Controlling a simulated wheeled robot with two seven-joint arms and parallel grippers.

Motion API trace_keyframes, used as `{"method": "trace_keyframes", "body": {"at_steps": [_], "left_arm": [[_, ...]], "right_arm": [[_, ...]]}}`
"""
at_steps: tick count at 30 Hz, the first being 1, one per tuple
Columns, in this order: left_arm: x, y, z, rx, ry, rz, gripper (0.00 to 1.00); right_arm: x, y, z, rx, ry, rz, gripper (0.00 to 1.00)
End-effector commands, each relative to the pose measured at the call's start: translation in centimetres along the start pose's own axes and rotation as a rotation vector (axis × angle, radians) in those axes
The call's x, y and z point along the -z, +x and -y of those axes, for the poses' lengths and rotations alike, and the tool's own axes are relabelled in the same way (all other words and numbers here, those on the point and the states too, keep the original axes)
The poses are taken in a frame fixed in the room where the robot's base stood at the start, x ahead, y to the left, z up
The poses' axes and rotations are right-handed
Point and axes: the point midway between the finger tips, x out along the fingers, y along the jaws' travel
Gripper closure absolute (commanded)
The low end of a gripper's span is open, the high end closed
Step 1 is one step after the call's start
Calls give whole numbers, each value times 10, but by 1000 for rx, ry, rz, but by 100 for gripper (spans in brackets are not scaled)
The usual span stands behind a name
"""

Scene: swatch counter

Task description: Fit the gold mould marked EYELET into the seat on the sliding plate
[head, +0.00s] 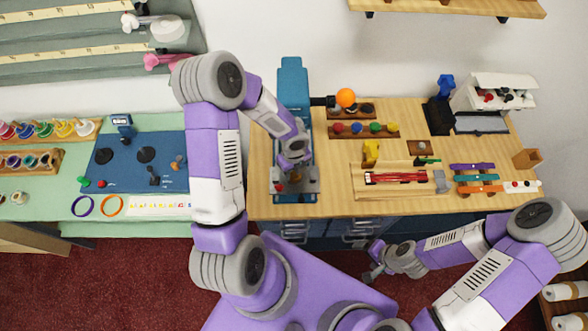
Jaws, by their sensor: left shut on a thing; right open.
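A blue press (293,85) stands at the left end of the wooden counter, with an orange ball on its side lever. At its foot is a grey plate (309,187) with a red spot near its left side. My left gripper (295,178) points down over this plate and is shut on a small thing. The gripper hides most of that thing, and I cannot read any EYELET mark or make out the seat. I cannot tell whether the thing touches the plate. My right gripper (373,268) is open and empty, low in front of the counter.
A rack of coloured knobs (364,130), a yellow block (371,152) and a wooden tray (385,192) with red strips lie right of the press. Coloured bars (474,178) lie further right. A blue mat (135,160) lies on the green counter at left.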

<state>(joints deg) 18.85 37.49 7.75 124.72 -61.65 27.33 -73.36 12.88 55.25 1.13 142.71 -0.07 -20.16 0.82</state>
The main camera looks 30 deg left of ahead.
Motion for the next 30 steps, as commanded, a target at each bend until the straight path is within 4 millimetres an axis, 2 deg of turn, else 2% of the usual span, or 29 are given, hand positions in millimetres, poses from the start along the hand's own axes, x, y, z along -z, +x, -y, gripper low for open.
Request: {"method": "trace_keyframes", "body": {"at_steps": [30], "left_arm": [[0,8,0,0,0,0,93]], "right_arm": [[0,7,-2,0,0,0,19]]}}
